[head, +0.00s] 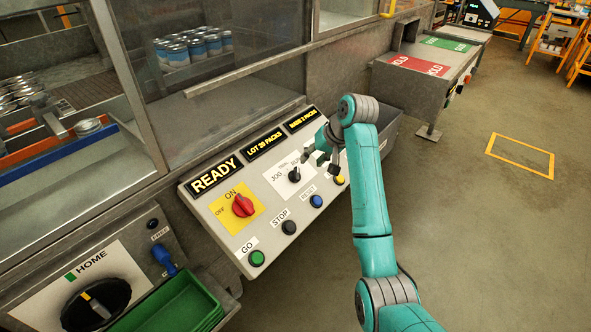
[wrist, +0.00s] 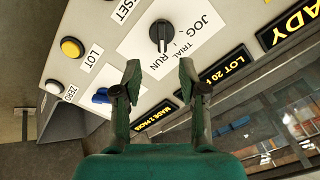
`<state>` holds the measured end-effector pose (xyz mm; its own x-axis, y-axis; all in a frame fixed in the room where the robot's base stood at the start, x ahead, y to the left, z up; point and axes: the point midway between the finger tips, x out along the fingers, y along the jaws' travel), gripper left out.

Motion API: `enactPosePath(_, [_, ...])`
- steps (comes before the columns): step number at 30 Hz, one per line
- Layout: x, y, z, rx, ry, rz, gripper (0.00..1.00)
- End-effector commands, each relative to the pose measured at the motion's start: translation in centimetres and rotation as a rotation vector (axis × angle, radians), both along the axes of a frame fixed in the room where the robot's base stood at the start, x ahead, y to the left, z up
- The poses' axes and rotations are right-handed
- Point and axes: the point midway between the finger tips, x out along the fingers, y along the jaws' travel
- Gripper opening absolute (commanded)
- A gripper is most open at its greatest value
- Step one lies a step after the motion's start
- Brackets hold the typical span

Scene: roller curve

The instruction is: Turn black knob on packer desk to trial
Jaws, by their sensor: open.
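The black knob (wrist: 160,33) sits on a white plate on the sloped desk panel. In the wrist view its white mark points down, toward the RUN label; TRIAL is beside RUN and JOG is farther right. In the head view the knob (head: 294,174) shows left of my gripper (head: 315,155), which is above the panel and partly hides the RUN side. My gripper (wrist: 160,72) is open and empty. In the wrist view its fingertips are apart, below the knob in the picture, and do not touch it.
A red ON/OFF switch (head: 243,205) is left of the knob. STOP (head: 289,227), RESET (head: 316,201) and GO (head: 257,258) buttons line the front edge. A blue part (wrist: 101,96) shows beside my finger. Displays (head: 216,175) run along the top.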

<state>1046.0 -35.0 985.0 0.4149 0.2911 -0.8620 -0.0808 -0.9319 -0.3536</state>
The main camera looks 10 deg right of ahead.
Motion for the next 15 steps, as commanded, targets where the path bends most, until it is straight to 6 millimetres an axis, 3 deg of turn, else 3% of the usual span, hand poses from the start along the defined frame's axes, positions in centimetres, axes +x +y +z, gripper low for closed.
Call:
enactPosePath(5, [0.4, 0.1, 0.2, 0.000, 0.008, 0.004, 0.42])
enactPosePath(15, [2.5, 1.7, -4.6, 0.001, 0.010, 0.004, 0.42])
